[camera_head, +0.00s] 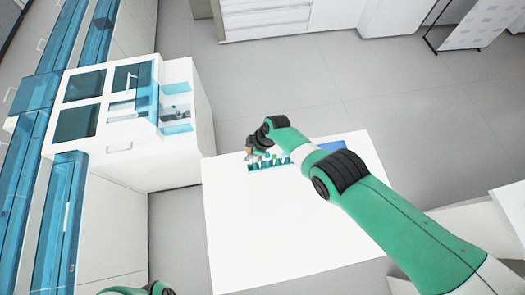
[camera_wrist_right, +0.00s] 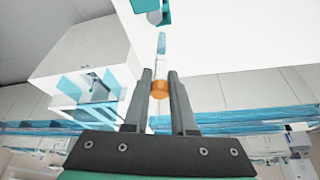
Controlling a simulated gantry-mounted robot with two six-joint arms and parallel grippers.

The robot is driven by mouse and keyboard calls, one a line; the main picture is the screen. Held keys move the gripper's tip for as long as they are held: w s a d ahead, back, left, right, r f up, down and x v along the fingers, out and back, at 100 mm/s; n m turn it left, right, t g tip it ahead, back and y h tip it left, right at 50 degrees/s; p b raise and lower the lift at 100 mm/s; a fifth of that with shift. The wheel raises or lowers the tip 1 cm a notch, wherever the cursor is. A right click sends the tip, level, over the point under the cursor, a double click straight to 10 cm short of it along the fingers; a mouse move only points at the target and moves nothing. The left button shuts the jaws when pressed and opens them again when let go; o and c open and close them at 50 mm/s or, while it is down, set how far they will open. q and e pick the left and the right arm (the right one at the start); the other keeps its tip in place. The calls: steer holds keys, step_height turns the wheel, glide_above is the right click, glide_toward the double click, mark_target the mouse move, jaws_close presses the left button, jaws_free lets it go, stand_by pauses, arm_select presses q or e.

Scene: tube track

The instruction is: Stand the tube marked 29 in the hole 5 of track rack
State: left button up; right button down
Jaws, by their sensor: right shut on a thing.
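My right gripper (camera_head: 250,149) is over the left end of a blue rack (camera_head: 254,168) holding several tubes, on the white table. In the right wrist view the gripper (camera_wrist_right: 160,90) is shut on a tube with an orange cap (camera_wrist_right: 160,86). Its pale blue body (camera_wrist_right: 161,48) sticks out beyond the fingertips. No number on the tube or the rack can be read. In the head view I cannot tell whether the held tube is in a hole or above it. My right arm hides part of the rack. My left gripper is out of view.
The white table (camera_head: 255,235) is bare in front of the rack. A white cabinet-like machine (camera_head: 135,125) with blue glass stands to the left. A blue patch (camera_head: 332,146) shows behind my arm. A teal part (camera_wrist_right: 165,10) is at the wrist view's top edge.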

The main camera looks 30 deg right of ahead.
mark_target(250, 161)
steer(key=shift+w+a, duration=0.1)
steer(key=shift+w, duration=0.05)
steer(key=shift+w+f+b, duration=0.1)
steer(key=shift+f+b, duration=0.45)
steer(key=shift+b, duration=0.05)
step_height(250, 161, down, 4)
steer(key=b, duration=0.3)
steer(key=shift+r+b, duration=0.15)
steer(key=shift+b, duration=0.2)
steer(key=shift+f+b, duration=0.45)
steer(key=shift+b, duration=0.05)
steer(key=shift+f+b, duration=0.45)
steer(key=shift+f, duration=0.05)
steer(key=shift+f, duration=0.15)
stand_by(0.4)
steer(key=shift+f+b, duration=0.5)
steer(key=shift+b, duration=0.15)
